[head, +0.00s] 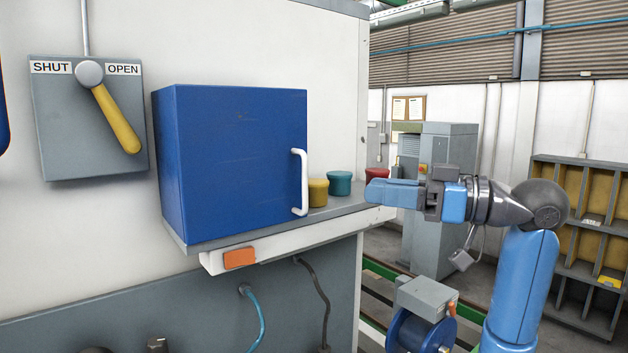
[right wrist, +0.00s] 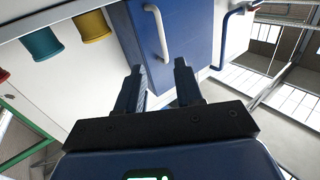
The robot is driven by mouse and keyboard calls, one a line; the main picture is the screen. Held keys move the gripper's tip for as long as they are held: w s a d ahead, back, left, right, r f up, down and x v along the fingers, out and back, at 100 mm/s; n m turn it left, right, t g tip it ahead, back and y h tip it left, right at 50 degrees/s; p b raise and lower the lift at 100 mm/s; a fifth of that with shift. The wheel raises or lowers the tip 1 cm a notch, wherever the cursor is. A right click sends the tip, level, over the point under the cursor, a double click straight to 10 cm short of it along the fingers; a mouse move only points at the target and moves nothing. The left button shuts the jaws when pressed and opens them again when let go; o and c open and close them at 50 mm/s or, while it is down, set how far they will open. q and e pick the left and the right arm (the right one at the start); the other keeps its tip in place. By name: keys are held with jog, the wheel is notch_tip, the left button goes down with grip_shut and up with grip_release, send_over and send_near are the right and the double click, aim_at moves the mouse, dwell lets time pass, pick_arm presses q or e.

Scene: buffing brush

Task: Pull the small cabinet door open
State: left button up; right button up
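The small blue cabinet (head: 168,165) stands on a grey shelf against a white panel. Its blue door (head: 235,160) looks closed. A white upright bar handle (head: 304,182) is on the door's right edge; it also shows in the right wrist view (right wrist: 158,30), beyond the fingertips. My right gripper (head: 370,192) is to the right of the handle, pointing left at it, with a clear gap between them. In the right wrist view its two fingers (right wrist: 160,72) are apart with nothing between them. My left gripper is not in view.
A yellow pot (head: 317,193), a teal pot (head: 339,183) and a red pot (head: 377,174) stand on the shelf (head: 345,203) right of the cabinet. A yellow lever (head: 117,120) is on the left, pointing down-right.

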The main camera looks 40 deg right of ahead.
jog(key=p+x, duration=0.4)
jog(key=x, duration=0.6)
jog(key=shift+a+p, duration=0.2)
jog(key=shift+p, duration=0.1)
jog(key=shift+r, duration=0.1)
jog(key=shift+c, duration=0.3)
grip_shut()
dwell(0.9)
